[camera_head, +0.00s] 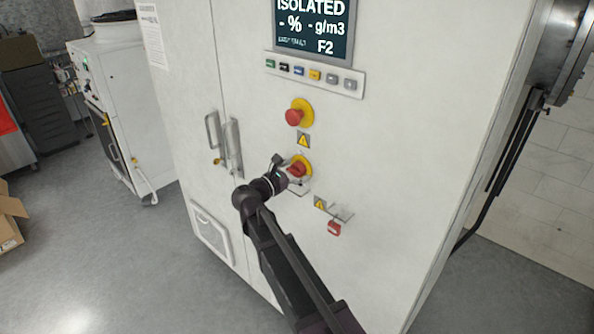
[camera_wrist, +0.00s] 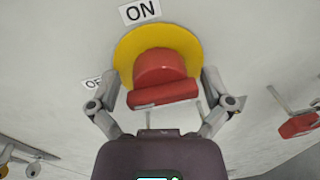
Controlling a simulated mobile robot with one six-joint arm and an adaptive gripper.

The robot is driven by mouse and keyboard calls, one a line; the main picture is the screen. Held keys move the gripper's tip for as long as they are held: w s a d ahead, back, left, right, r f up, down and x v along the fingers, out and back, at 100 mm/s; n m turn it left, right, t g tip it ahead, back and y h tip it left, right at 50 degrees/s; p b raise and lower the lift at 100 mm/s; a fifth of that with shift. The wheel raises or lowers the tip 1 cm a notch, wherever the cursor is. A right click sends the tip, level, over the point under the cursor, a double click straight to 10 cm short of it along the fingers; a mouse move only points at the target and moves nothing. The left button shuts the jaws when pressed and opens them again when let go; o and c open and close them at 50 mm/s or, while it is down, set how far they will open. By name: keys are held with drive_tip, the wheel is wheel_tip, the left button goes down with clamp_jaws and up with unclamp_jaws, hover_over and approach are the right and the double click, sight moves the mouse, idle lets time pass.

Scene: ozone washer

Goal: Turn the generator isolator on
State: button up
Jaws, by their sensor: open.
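The generator isolator is a red rotary handle (camera_head: 298,169) on a yellow round plate (camera_head: 304,161), on the front of the white cabinet. In the wrist view the red handle (camera_wrist: 162,84) sits in front of the yellow plate (camera_wrist: 157,39), its grip bar lying roughly level. An "ON" label (camera_wrist: 140,11) is above the plate, and a partly hidden "OFF" label (camera_wrist: 93,83) is at its left. My gripper (camera_wrist: 168,82) is open, with one finger on each side of the handle. I cannot tell whether the fingers touch it. The display (camera_head: 312,28) reads "ISOLATED".
A red emergency button (camera_head: 294,116) is above the isolator. Cabinet door handles (camera_head: 233,147) are at the left. A row of small buttons (camera_head: 315,75) is under the display.

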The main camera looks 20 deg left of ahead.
drive_tip(key=shift+c, duration=0.2)
drive_tip(key=c, duration=0.9)
drive_tip(key=shift+m, duration=0.5)
drive_tip(key=m, duration=0.3)
drive_tip(key=shift+a+p, duration=0.1)
drive_tip(key=shift+p, duration=0.2)
drive_tip(key=m, duration=0.4)
drive_tip(key=shift+m, duration=0.3)
drive_tip(key=m, duration=0.4)
drive_tip(key=shift+y+p, duration=0.3)
drive_tip(key=shift+y, duration=0.1)
drive_tip(key=m, duration=0.4)
drive_tip(key=shift+y, duration=0.3)
drive_tip(key=shift+m, duration=0.3)
